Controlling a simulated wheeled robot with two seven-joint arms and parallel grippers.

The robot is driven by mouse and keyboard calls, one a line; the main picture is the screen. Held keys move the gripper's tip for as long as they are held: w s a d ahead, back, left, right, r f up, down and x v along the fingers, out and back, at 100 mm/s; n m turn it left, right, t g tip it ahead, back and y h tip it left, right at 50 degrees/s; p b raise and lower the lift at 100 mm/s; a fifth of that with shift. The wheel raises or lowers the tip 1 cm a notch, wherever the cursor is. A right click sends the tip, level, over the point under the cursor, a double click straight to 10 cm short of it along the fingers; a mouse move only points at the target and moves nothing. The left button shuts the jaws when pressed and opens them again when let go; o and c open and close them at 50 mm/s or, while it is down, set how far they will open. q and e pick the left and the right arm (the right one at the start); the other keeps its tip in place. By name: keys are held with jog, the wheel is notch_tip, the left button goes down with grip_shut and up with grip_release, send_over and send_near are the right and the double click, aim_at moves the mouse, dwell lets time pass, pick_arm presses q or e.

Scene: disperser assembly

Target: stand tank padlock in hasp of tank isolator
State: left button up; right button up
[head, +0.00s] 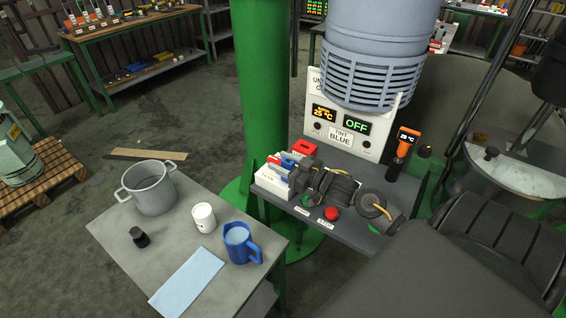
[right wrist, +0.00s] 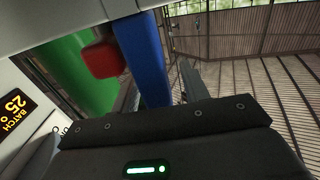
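A red block (head: 305,147), which looks like a padlock body, stands at the back left of the dark shelf by the white panel. A blue part (head: 289,161) is beside it on a white labelled block (head: 272,183). I cannot tell which part is the isolator's hasp. My right gripper (head: 298,172) reaches in from the right, close to these parts. In the right wrist view, a blue bar (right wrist: 152,60) lies ahead between the spread fingers, with the red block (right wrist: 102,59) left of it. Contact is not clear. My left gripper is out of view.
A red button (head: 331,213) is at the shelf's front. An orange-topped meter (head: 405,142) stands right. The left table (head: 120,222) holds a pot (head: 150,188), a white cup (head: 203,217) and a blue mug (head: 240,244). A green column (head: 262,90) stands behind.

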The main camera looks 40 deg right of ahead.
jog(key=shift+r, duration=0.35)
notch_tip(320, 180, up, 3)
jog(key=shift+f, duration=0.2)
jog(key=s+a+r+p, duration=0.4)
jog(key=s+a+r, duration=0.4)
jog(key=s, duration=0.3)
jog(key=shift+s+r, duration=0.15)
jog(key=shift+r, duration=0.75)
jog(key=shift+a+f, duration=0.1)
